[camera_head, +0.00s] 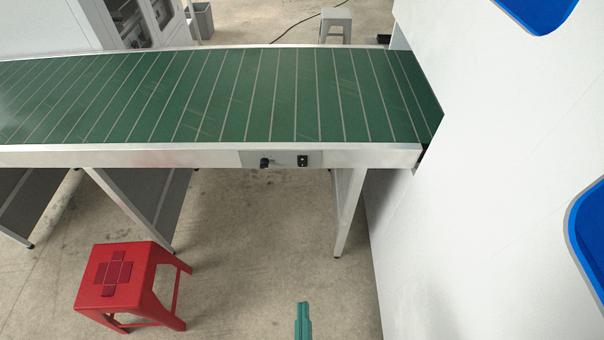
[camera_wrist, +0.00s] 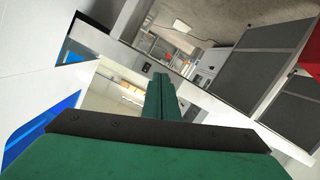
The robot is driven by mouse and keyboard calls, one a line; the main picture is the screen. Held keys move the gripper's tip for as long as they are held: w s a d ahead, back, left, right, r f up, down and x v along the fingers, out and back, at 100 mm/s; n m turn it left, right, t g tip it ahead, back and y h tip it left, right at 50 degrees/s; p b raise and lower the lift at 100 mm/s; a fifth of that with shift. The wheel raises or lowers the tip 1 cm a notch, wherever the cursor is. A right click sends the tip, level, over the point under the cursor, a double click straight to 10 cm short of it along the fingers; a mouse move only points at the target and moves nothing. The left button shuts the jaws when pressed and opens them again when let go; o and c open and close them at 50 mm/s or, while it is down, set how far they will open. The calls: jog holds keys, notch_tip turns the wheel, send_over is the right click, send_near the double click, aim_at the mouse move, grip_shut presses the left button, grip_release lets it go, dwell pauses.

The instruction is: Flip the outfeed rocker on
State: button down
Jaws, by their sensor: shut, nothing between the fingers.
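The outfeed rocker (camera_head: 303,160) is a small black switch on a grey panel (camera_head: 285,160) set in the front rail of the green conveyor (camera_head: 230,95). A black knob (camera_head: 264,163) sits to its left on the same panel. In the wrist view the small dark switch (camera_wrist: 146,67) shows on the pale rail, just beyond and left of the fingertips. My green gripper (camera_head: 303,305) is at the bottom of the head view, below and apart from the panel. Its fingers (camera_wrist: 162,82) are shut together and empty. The rocker's position is too small to tell.
A red stool (camera_head: 125,275) stands on the floor at the lower left. A white machine wall (camera_head: 490,180) with blue panels (camera_head: 590,235) fills the right side. A conveyor leg (camera_head: 348,210) stands below the panel's right. The floor before the panel is clear.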

aim_at(302, 166)
jog(key=w+r+n, duration=0.2)
jog(key=w+n, duration=0.4)
jog(key=w, duration=0.7)
jog(key=w+r+n+t, duration=0.1)
jog(key=w+n, duration=0.6)
jog(key=w, duration=0.6)
jog(key=shift+w+r, duration=0.3)
jog(key=shift+r, duration=0.1)
jog(key=shift+a, duration=0.1)
jog(key=w, duration=0.4)
jog(key=w+f, duration=0.1)
jog(key=w, duration=0.9)
jog(key=shift+f, duration=0.4)
